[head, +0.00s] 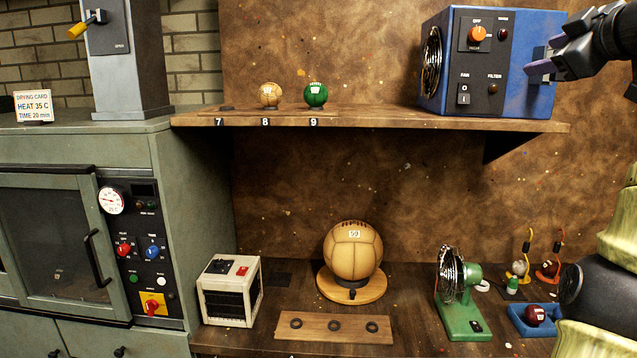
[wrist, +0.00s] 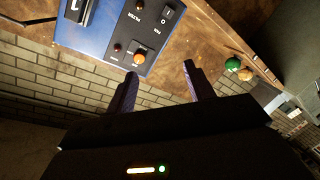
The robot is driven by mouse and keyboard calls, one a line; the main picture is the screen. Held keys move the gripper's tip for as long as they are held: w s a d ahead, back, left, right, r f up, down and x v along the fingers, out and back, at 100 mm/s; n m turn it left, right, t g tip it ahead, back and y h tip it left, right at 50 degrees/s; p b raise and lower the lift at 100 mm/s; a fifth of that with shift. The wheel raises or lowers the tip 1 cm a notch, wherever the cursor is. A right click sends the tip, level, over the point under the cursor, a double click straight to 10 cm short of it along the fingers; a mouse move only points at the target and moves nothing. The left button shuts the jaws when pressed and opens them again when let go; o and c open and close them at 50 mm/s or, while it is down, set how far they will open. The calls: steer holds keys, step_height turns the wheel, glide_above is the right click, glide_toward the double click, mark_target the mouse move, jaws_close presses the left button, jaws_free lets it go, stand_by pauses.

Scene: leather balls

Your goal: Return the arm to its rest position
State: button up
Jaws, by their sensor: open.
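My gripper (head: 543,56) is at the upper right of the head view, in front of the right end of the blue heater box (head: 540,92) on the shelf. Its two purple-padded fingers point left and stand apart with nothing between them. In the wrist view my gripper (wrist: 160,72) shows both fingers spread and empty. The blue box (wrist: 95,40) lies beyond them, with its orange knob (wrist: 139,58). I cannot tell whether a finger touches the box. My dark and pale green arm parts fill the right edge of the head view.
The shelf (head: 370,117) holds a tan ball (head: 270,94) and a green ball (head: 316,94). Below stand a large tan ball (head: 353,252), a white box (head: 230,290), a green fan (head: 458,290) and a blue tray (head: 518,320) with a dark red ball (head: 535,314). A green cabinet (head: 180,200) stands left.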

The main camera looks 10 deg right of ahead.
steer(key=w+a+f+m+g+y, duration=0.2)
steer(key=w+a+f+g, duration=0.1)
steer(key=w+f, duration=0.75)
steer(key=w+a+f+m+g, duration=0.2)
steer(key=a+f, duration=0.4)
steer(key=f, duration=0.3)
steer(key=w+a+f+m+g, duration=0.1)
steer(key=a+f, duration=0.5)
steer(key=f, duration=0.3)
steer(key=s+a+f+m+g, duration=0.1)
steer(key=s+a+f+g, duration=0.15)
steer(key=a+f, duration=0.4)
steer(key=s+a+f+m+g, duration=0.1)
steer(key=s+a+f, duration=0.25)
steer(key=f, duration=0.55)
steer(key=s+a+f+g, duration=0.2)
steer(key=s+a+f, duration=0.1)
steer(key=s+f, duration=0.5)
steer(key=s+a+f+m+g, duration=0.1)
steer(key=s+a+f+g, duration=0.1)
steer(key=s+f, duration=0.6)
steer(key=s+a, duration=0.1)
steer(key=s, duration=0.3)
steer(key=shift+s+a+f+h+p, duration=0.2)
steer(key=shift+s+a+h+p, duration=0.1)
steer(key=shift+a+h+p, duration=0.1)
steer(key=shift+w, duration=0.1)
